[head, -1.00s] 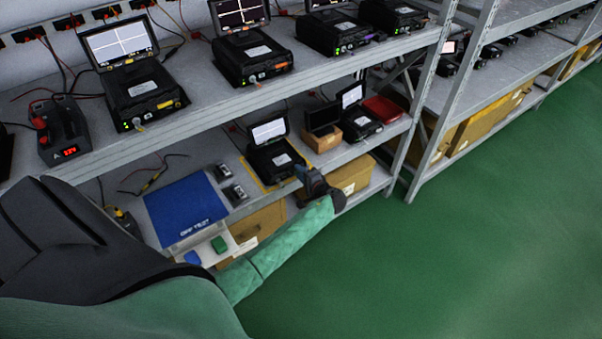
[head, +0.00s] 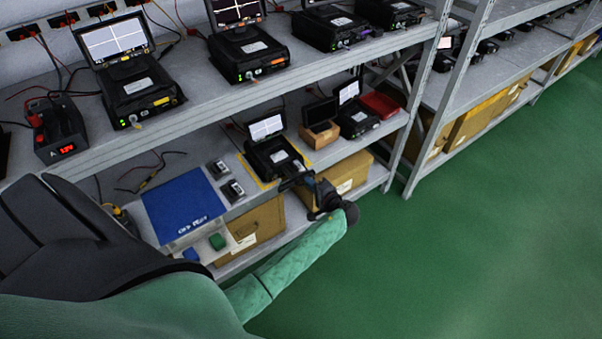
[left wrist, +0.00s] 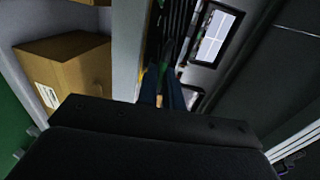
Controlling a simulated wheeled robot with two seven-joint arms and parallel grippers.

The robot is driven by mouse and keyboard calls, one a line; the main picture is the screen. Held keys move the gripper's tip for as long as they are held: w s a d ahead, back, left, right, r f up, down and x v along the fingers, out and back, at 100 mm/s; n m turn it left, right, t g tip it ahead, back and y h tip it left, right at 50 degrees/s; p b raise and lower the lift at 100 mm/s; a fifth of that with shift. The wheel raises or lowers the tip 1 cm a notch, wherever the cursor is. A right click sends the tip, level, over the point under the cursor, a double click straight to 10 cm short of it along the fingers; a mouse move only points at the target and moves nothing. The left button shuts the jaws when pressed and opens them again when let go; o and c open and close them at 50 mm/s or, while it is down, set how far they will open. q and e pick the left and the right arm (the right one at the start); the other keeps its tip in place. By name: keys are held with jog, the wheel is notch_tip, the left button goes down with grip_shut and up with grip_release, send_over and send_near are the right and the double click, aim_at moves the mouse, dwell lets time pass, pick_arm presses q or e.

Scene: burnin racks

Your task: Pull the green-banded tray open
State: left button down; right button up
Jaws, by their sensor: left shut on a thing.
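A black test unit (head: 273,158) with a raised lit screen (head: 266,127) stands on the lower shelf inside a yellow outline. My left gripper (head: 287,182) is at the front edge of this unit, shut on its front part, which I take for the green-banded tray. The jaws hide the grip point and the band cannot be made out clearly in the head view. In the left wrist view the two blue fingers (left wrist: 163,92) close in front of the unit, with a small greenish-yellow spot beside them. My right gripper is not in view.
Cardboard boxes (head: 250,232) sit below. The shelf post (head: 410,140) is to the right. The green floor in front is clear.

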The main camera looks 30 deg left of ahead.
pick_arm(q)
jog(key=f+v, duration=0.1)
jog(key=v, duration=0.5)
jog(key=shift+s, duration=0.15)
jog(key=c, duration=1.6)
grip_release()
jog(key=shift+d+f, duration=0.1)
jog(key=shift+f, duration=0.05)
jog(key=shift+o, duration=0.2)
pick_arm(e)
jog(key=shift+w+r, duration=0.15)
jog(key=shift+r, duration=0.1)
